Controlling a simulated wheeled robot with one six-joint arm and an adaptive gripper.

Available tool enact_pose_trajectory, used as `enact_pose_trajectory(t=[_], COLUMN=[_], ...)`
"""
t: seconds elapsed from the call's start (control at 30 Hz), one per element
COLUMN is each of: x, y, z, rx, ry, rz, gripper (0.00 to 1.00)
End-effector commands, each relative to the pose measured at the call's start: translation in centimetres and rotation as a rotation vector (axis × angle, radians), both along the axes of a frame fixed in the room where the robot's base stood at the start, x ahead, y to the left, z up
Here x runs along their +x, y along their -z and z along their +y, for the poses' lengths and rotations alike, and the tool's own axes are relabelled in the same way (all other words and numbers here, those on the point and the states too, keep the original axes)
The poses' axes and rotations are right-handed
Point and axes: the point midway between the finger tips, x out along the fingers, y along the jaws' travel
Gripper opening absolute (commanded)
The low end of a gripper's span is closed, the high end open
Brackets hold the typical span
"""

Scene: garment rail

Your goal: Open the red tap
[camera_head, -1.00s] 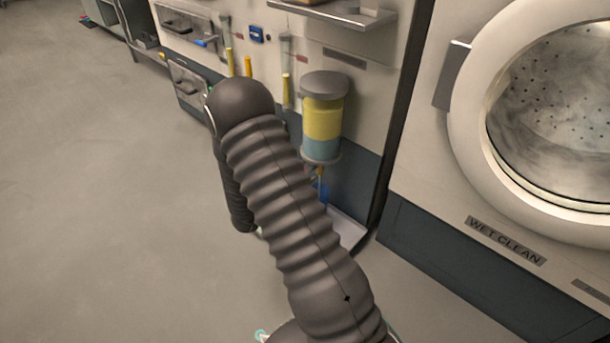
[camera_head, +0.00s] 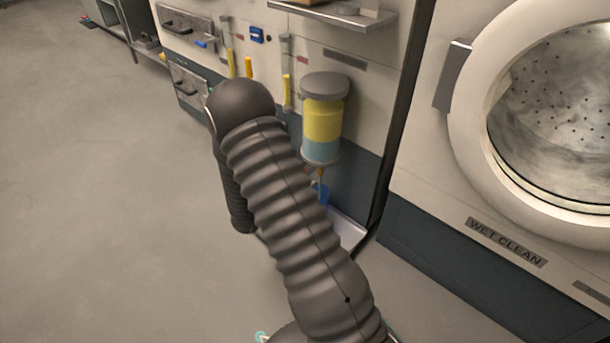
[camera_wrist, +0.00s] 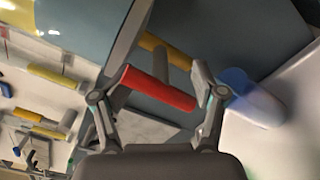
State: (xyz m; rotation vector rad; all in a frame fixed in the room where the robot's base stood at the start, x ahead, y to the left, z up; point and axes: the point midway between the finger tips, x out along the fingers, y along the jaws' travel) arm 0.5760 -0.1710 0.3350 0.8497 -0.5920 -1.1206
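The red tap handle (camera_wrist: 158,88) is a red bar seen close up in the wrist view, lying slantwise between the fingers of my gripper (camera_wrist: 160,76). The fingers stand wide apart, one near each end of the bar; I cannot tell whether either touches it. The cylinder (camera_head: 322,118), with yellow over blue-grey contents and a grey lid, is on the wall panel in the head view. Small coloured parts show below it, partly behind my arm. My gripper is hidden by the arm in the head view.
A yellow bar (camera_wrist: 160,46) lies just beyond the red handle, and a blue rounded part (camera_wrist: 238,82) is close to the right finger. A washing machine (camera_head: 480,190) stands at right; a metal shelf (camera_head: 335,14) juts out above the cylinder. Floor at left is clear.

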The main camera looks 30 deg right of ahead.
Motion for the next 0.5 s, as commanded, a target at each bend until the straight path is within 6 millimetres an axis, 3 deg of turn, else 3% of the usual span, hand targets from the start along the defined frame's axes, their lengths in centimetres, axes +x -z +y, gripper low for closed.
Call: enact_pose_trajectory(t=[0.5], x=[-0.08], y=[-0.12], z=[-0.04], rx=[-0.005], ry=[0.001], rz=[0.003], gripper=[1.0])
